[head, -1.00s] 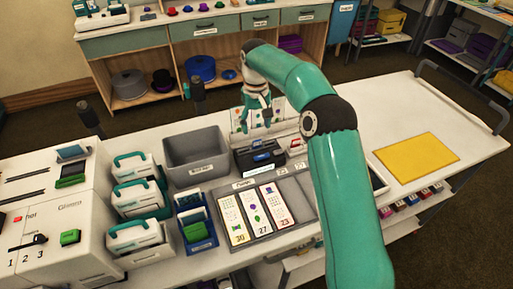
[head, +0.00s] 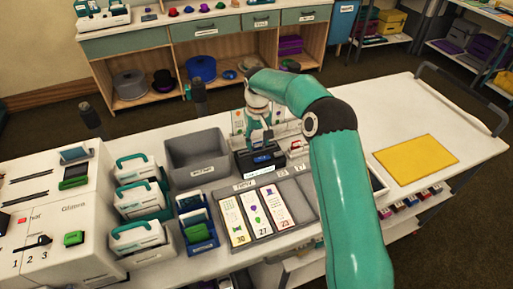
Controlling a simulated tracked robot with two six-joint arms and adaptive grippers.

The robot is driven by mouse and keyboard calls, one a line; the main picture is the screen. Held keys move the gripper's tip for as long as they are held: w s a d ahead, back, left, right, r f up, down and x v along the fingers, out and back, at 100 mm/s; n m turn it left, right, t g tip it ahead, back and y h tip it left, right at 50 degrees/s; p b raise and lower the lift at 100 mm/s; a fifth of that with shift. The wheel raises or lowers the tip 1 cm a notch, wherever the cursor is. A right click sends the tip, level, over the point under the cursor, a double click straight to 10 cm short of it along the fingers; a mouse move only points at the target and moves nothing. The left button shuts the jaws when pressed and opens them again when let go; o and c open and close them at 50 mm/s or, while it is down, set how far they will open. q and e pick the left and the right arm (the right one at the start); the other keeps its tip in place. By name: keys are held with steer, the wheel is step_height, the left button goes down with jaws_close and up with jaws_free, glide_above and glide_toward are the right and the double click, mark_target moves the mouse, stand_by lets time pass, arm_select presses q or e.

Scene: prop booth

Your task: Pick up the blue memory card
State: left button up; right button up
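A small blue patch (head: 263,158) shows on the black card-reader-like device (head: 248,170) on the bench. It may be the blue memory card or a small screen; it is too small to tell. My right gripper (head: 261,142) points down just above and behind the device, close to its top. The fingertips are small and partly merge with the background, so I cannot tell whether they are open or shut or touch anything. My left gripper is not in view.
A grey bin (head: 197,157) stands left of the device. A grey tray (head: 298,207) with several printed cards lies in front. White teal-handled cases (head: 138,203) and a blue bin (head: 199,238) are further left. A yellow mat (head: 415,159) lies on the clear right side.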

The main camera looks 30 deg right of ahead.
steer(key=c, duration=0.4)
steer(key=shift+r, duration=0.4)
step_height(320, 180, up, 19)
steer(key=p, duration=0.4)
steer(key=shift+r, duration=0.1)
